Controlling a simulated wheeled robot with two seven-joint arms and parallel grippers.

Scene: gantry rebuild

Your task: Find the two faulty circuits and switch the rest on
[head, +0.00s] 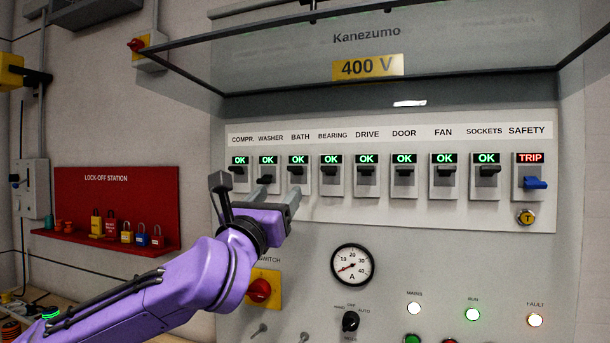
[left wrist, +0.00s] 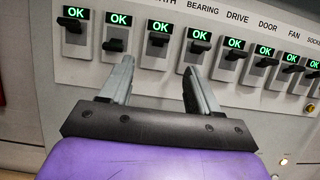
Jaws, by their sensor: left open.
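A row of labelled breakers (head: 404,183) runs across the cabinet panel. The eight from COMPR. to SOCKETS show green OK. The WASHER lever (left wrist: 115,46) sits lower than its neighbours; the other levers in that OK group, such as BATH (left wrist: 158,40) and BEARING (head: 330,171), sit high. The SAFETY breaker's blue lever (head: 535,183) is low under a red TRIP display (head: 530,158). My left gripper (head: 277,194) is open and empty, its fingers pointing at the panel by WASHER and BATH; contact cannot be told. My right gripper is out of view.
A raised clear cover (head: 366,36) hangs above the row. A yellow T button (head: 526,217) is below SAFETY. The ammeter (head: 352,265) needle points low. MAINS, RUN and FAULT lamps (head: 535,320) are lit. A red lock-off station (head: 118,190) is at left.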

